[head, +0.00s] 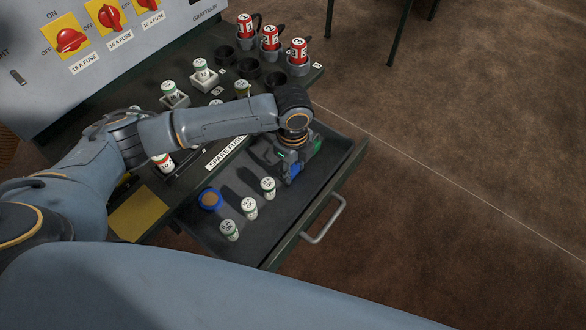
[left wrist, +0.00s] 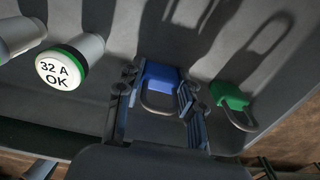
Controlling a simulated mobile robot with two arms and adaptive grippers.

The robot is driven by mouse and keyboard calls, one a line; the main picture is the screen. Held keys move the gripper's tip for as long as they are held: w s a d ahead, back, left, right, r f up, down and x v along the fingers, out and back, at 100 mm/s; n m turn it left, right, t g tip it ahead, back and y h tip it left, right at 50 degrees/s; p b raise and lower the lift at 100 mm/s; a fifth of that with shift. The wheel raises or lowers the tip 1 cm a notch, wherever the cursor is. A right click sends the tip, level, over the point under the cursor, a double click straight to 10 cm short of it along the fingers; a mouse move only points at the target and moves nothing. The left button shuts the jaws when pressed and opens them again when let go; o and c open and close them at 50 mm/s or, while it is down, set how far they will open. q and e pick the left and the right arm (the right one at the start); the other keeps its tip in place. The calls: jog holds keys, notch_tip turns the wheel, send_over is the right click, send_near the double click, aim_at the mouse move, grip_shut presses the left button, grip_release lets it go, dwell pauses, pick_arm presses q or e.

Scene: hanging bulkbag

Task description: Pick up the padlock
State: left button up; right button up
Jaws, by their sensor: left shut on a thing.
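A blue padlock (left wrist: 160,78) with a grey shackle is between the fingers of my left gripper (left wrist: 157,98) in the left wrist view. The fingers are shut on its body. In the head view my left gripper (head: 292,168) reaches down into the open drawer (head: 325,195), and the blue padlock (head: 294,170) shows only in part beside the fingers. A green padlock (left wrist: 230,96) lies to the right of the gripper in the left wrist view, apart from it. My right gripper is not in view.
Several white fuses (head: 249,207) stand in the drawer near a blue round item (head: 210,199). The drawer has a metal handle (head: 323,220). Red numbered cylinders (head: 270,38) and white fuses (head: 202,73) stand on the bench behind. A panel with red switches (head: 70,39) is at the back left.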

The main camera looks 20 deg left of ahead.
pick_arm(q)
jog(key=shift+r, duration=0.4)
notch_tip(320, 180, up, 2)
jog(key=shift+w+r+b, duration=0.1)
jog(key=shift+r+b, duration=0.1)
jog(key=shift+b, duration=0.1)
jog(key=s+d+r, duration=0.5)
jog(key=s+r, duration=0.4)
jog(key=s, duration=0.4)
jog(key=shift+s+r, duration=0.15)
jog(key=shift+r, duration=0.25)
